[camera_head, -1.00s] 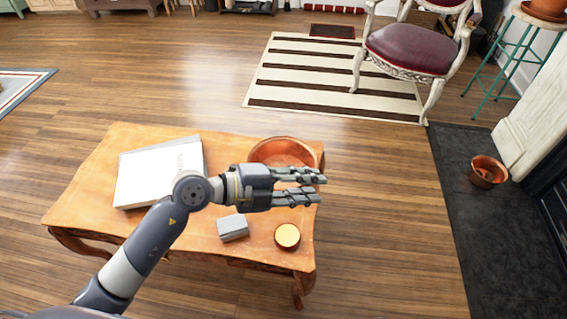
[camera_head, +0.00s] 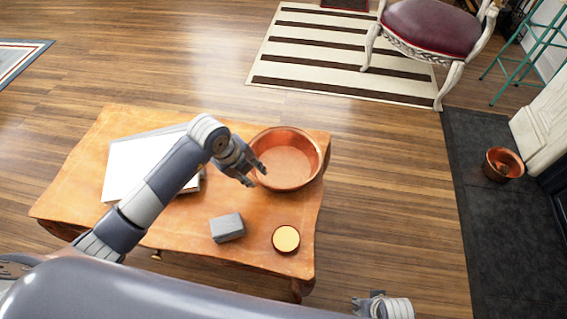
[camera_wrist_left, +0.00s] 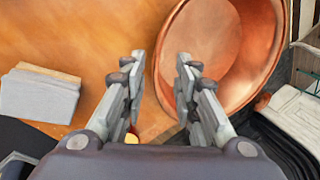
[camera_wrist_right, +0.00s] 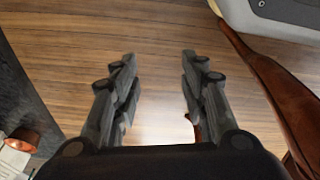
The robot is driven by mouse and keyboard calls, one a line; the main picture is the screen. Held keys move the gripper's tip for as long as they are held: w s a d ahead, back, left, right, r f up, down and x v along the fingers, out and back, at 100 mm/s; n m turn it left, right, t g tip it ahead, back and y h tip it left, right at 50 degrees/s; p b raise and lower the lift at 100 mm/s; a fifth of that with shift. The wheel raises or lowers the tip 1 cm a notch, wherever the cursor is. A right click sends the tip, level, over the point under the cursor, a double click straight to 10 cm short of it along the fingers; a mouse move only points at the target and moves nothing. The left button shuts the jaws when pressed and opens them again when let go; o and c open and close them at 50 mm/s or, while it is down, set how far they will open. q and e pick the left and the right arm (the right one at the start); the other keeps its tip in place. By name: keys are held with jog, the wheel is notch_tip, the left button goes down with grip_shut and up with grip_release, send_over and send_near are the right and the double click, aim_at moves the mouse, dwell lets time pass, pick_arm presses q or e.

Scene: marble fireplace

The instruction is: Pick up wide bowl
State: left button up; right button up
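The wide bowl (camera_head: 290,160) is a copper-coloured, round, shallow bowl at the back right corner of the wooden table (camera_head: 80,180). It looks empty. My left gripper (camera_head: 256,177) is open and empty at the bowl's left rim. In the left wrist view the bowl (camera_wrist_left: 228,45) fills the upper right, and one finger of the left gripper (camera_wrist_left: 160,70) overlaps its near rim; I cannot tell whether they touch. My right gripper (camera_wrist_right: 157,70) is open and empty over the floor. In the head view only part of the right arm shows at the bottom edge.
A grey box (camera_head: 227,228) and a small round gold-topped tin (camera_head: 286,239) sit at the table's front. A large white book (camera_head: 140,165) lies at the left under my left arm. A copper pot (camera_head: 502,165) stands on the dark hearth at right.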

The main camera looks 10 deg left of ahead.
aim_at(254, 176)
pick_arm(q)
jog(key=x, duration=0.2)
jog(key=b+x, duration=0.1)
jog(key=x, duration=0.1)
jog(key=shift+a, duration=0.2)
jog(key=shift+w+d+f, duration=0.15)
jog(key=shift+f, duration=0.45)
pick_arm(e)
jog(key=r, duration=0.1)
jog(key=w+r, duration=0.1)
jog(key=r, duration=0.2)
jog(key=shift+w+r, duration=0.15)
jog(key=shift+w, duration=0.1)
pick_arm(q)
grip_shut()
pick_arm(e)
jog(key=shift+a, duration=0.1)
pick_arm(q)
jog(key=shift+w+r, duration=0.1)
